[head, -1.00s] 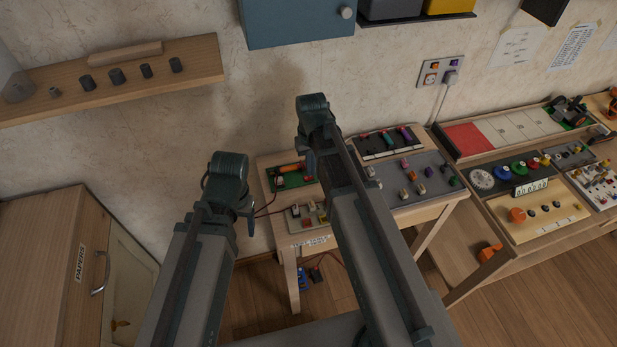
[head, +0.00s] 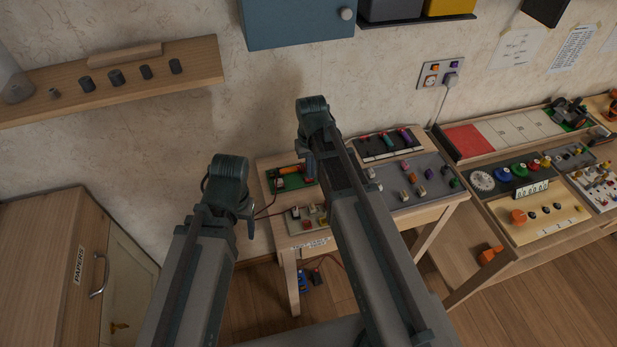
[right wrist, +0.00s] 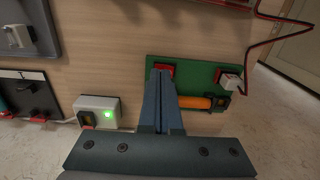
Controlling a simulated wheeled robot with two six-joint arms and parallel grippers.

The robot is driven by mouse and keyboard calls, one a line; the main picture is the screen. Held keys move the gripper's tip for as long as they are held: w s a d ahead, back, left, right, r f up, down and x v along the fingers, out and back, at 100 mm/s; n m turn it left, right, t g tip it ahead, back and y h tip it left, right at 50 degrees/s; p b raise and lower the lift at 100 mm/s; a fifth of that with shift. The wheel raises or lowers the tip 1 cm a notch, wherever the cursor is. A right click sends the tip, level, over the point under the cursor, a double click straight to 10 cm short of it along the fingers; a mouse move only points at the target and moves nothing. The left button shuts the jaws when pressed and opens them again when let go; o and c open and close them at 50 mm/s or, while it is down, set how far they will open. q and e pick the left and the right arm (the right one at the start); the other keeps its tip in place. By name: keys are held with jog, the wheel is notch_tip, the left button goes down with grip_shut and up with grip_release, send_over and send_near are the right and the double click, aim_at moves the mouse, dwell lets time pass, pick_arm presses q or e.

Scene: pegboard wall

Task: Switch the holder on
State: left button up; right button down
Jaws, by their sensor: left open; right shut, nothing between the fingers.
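The holder is a green board (head: 291,180) with an orange cell (head: 288,170), on the small table near the wall. In the right wrist view the green board (right wrist: 205,72) carries the orange cell (right wrist: 195,102) and a red part (right wrist: 166,68) at its far edge. My right gripper (right wrist: 162,74) is shut and empty. Its tips are over the board, right by the red part, which they partly cover; I cannot tell if they touch. In the head view my left gripper (head: 250,226) hangs left of the small table, mostly hidden by its arm, open.
A white box (right wrist: 100,112) with a lit green lamp stands beside the board. A red wire (right wrist: 285,20) runs to a white part (right wrist: 231,82) on the board's corner. A grey panel (head: 425,178) with several switches lies to the right. A wooden shelf (head: 120,85) is at upper left.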

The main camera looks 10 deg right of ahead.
notch_tip(320, 180, up, 6)
jog(key=p, duration=0.6)
jog(key=shift+r, duration=0.15)
jog(key=s+a+n+h, duration=0.1)
jog(key=s+a+n, duration=0.2)
jog(key=s+a, duration=0.7)
jog(key=s, duration=0.4)
jog(key=shift+s+a, duration=0.15)
